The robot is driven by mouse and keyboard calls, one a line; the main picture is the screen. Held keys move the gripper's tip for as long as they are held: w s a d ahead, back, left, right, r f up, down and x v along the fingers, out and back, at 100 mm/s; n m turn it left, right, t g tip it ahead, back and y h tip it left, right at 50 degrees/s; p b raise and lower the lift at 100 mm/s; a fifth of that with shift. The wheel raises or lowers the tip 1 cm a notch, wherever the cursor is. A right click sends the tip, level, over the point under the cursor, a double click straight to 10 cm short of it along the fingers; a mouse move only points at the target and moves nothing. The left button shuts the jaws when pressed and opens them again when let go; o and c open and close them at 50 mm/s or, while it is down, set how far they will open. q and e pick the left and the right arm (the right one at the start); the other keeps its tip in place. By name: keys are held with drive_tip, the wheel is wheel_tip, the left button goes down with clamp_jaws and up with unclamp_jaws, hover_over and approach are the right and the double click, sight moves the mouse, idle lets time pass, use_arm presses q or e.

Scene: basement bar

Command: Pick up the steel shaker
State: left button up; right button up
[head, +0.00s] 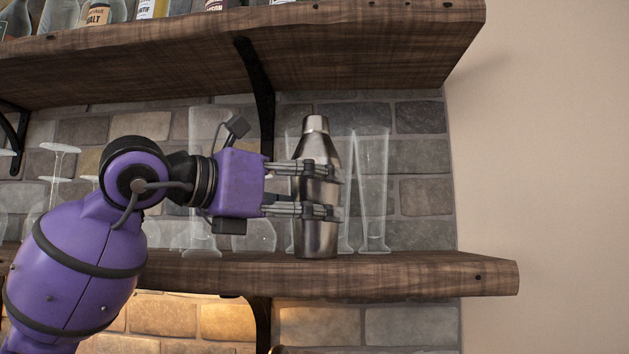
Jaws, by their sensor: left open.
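The steel shaker (316,236) stands upright on the lower wooden shelf (400,272), near its front edge. My left gripper (325,190) comes in from the left at the height of the shaker's middle. Its fingers are open and reach across the shaker's body, one pair above the other, hiding part of it. I cannot tell from this view whether the fingers touch the metal. My right gripper is not in view.
Tall clear glasses (374,190) stand right beside and behind the shaker. More clear glasses (60,170) stand to the left, partly behind my arm. An upper shelf (350,50) with bottles (97,12) hangs above. The shelf's right end is bare.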

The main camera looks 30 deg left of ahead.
use_arm(q)
drive_tip(key=shift+x, duration=1)
drive_tip(key=shift+c, duration=0.4)
drive_tip(key=c, duration=1.5)
drive_tip(key=shift+s+r, duration=0.1)
drive_tip(key=shift+r, duration=0.05)
